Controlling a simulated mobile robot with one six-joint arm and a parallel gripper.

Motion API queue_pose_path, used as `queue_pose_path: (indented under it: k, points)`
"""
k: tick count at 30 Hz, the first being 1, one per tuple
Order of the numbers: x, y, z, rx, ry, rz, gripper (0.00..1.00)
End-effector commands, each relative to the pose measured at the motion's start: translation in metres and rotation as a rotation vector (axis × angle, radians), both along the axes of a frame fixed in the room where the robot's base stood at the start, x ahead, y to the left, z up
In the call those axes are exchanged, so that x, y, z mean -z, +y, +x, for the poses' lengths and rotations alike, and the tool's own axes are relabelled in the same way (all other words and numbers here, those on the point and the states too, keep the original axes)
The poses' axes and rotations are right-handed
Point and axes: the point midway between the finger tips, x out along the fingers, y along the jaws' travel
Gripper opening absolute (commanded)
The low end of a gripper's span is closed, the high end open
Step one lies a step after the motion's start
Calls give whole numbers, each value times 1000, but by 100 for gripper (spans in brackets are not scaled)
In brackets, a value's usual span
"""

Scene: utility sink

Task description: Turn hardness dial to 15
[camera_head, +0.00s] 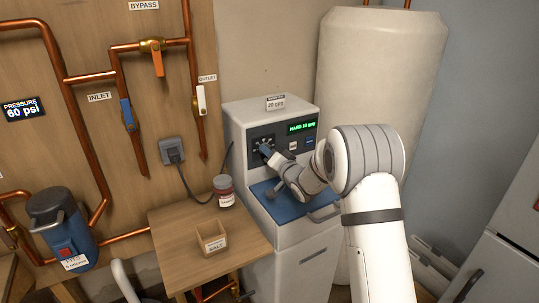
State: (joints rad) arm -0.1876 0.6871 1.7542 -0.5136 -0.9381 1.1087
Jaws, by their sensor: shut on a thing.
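The dial's pointer and exact setting cannot be made out. The green display (301,127) to its right appears to read "HARD 20 GPG". A small card on top of the softener (240,112) appears to read "20 GPG".
A blue lid with a handle (262,200) lies below the panel, under my arm. A wooden table (190,235) at left holds a salt box (212,238) and a jar (224,190). Copper pipes and valves line the left wall. A pale tank (365,70) stands behind.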

Motion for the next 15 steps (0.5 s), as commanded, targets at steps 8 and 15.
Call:
queue_pose_path:
  k: [8,15]
  points:
    - [1,1,-1,-1,2,-2,51]
    - [0,0,0,-1,0,-1,57]
